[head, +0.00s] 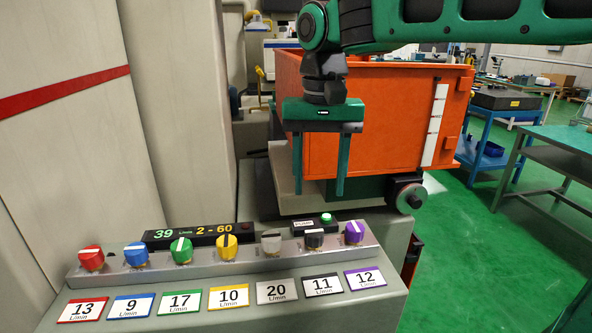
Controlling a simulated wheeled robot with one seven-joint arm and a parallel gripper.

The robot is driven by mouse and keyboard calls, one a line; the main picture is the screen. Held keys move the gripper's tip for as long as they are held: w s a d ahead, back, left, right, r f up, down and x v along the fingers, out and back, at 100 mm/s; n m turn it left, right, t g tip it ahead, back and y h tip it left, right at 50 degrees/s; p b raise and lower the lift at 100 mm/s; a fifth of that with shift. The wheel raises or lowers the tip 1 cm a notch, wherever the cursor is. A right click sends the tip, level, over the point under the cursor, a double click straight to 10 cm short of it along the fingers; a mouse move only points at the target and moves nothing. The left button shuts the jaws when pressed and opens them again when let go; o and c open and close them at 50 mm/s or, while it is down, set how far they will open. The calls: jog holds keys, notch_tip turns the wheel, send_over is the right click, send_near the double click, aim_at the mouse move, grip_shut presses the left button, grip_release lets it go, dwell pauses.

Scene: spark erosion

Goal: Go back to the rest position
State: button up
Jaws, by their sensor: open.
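My gripper (319,190) is green and hangs from my arm at the upper middle of the head view. Its two fingers point down and stand apart with nothing between them. It is above and behind the far edge of a control panel (240,313), in front of an orange tank (390,115). The panel carries a row of coloured knobs: red (91,259), blue (136,254), green (181,250), yellow (227,246), grey (271,241), black (314,238) and purple (354,232). The fingers look clear of the knobs.
A display (200,235) reads 39 L/min and 2-60. A small box with a lit green button (326,218) sits to its right. Beige machine walls (60,130) stand at left. A blue cart (490,130) and a green table (560,140) are at right, with open green floor (470,260).

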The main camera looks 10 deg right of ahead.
jog(key=s+d+f+m, duration=0.1)
jog(key=s+d+f, duration=0.25)
jog(key=d, duration=0.45)
jog(key=s+d+f+m, duration=0.1)
jog(key=s+d+f, duration=0.25)
jog(key=d, duration=0.45)
jog(key=s+d+f+m, duration=0.1)
jog(key=s+d+f, duration=0.9)
jog(key=s, duration=0.3)
